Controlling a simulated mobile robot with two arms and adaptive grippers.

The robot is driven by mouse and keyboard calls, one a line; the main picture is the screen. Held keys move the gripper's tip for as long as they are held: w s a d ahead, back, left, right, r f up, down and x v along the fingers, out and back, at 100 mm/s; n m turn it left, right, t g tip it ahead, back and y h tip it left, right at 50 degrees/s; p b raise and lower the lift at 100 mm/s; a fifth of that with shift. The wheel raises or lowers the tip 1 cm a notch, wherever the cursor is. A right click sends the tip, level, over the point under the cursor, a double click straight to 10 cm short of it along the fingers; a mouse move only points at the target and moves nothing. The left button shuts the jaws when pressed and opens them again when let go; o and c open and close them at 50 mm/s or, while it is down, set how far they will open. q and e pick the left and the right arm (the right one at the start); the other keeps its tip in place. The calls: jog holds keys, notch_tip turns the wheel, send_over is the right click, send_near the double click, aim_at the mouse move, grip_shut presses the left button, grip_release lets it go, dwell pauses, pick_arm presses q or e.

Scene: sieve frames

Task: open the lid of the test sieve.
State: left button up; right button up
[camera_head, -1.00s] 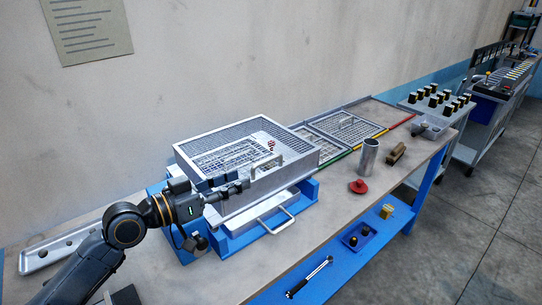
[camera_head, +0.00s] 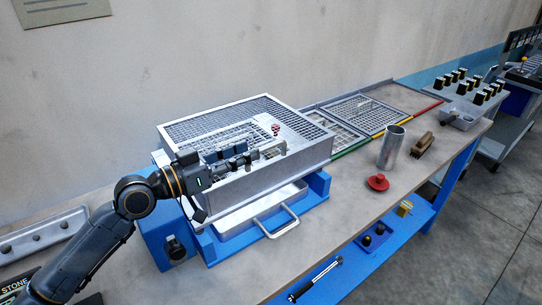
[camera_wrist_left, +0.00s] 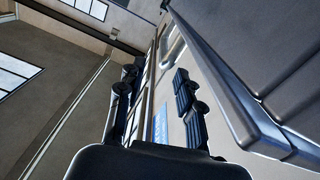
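The test sieve (camera_head: 250,182) is a grey metal box seated on a blue base, its mesh-topped lid (camera_head: 203,128) lying flat and closed. Small red marks (camera_head: 276,129) show on the lid's plate. My left gripper (camera_head: 270,150) reaches in from the left along the lid's front edge, its fingertips at the lid's handle, which they mostly cover. In the left wrist view the two dark fingers (camera_wrist_left: 155,90) stand apart with a gap between them. Whether they touch the handle cannot be told. My right gripper is not in view.
A tray with a loop handle (camera_head: 278,224) sticks out below the sieve. To the right lie flat mesh frames (camera_head: 368,114), a metal cylinder (camera_head: 391,148), a red lid-like piece (camera_head: 377,183) and a brown block (camera_head: 421,143). The wall stands close behind.

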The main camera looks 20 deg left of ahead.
aim_at(282, 142)
pick_arm(q)
jog(key=shift+w+d+f, duration=0.2)
jog(key=shift+w+f, duration=0.1)
jog(key=shift+f, duration=0.15)
jog(key=p+x, duration=0.2)
jog(key=x, duration=0.4)
jog(key=shift+w+d+f, duration=0.15)
jog(key=shift+w+d, duration=0.1)
jog(key=shift+w, duration=0.05)
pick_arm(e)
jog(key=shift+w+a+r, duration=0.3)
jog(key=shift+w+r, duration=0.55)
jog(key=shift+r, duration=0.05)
pick_arm(q)
grip_shut()
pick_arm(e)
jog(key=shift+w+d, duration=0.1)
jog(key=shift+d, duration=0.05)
